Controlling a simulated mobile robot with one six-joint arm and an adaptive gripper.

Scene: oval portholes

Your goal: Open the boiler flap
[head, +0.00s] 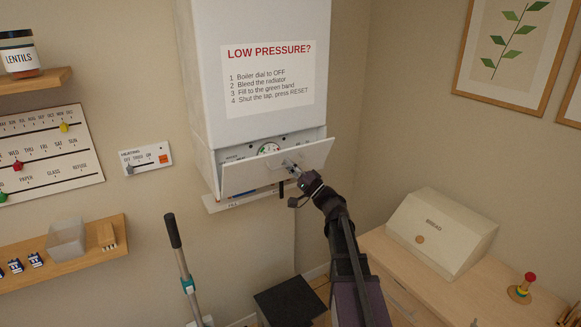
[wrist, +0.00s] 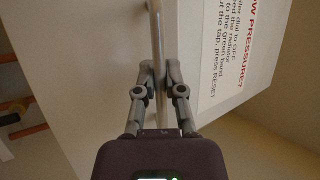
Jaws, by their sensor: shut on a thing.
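The white boiler (head: 255,75) hangs on the wall in the head view. Its flap (head: 245,179), at the bottom front, is tilted outward at the top, so a gap shows above it. A gauge (head: 268,148) and part of the panel show behind the flap. My gripper (head: 291,167) is at the middle of the flap's front. In the wrist view my gripper (wrist: 160,72) is shut on the flap's handle (wrist: 158,28), a slim metal bar running between the fingers. In the head view the fingers mostly hide the handle.
A cream bread box (head: 440,232) stands on the wooden cabinet at right. A heating control (head: 146,158) and a shelf with a clear bin (head: 66,240) are on the left wall. A dark-handled pole (head: 178,250) stands below, left of a black box (head: 290,300).

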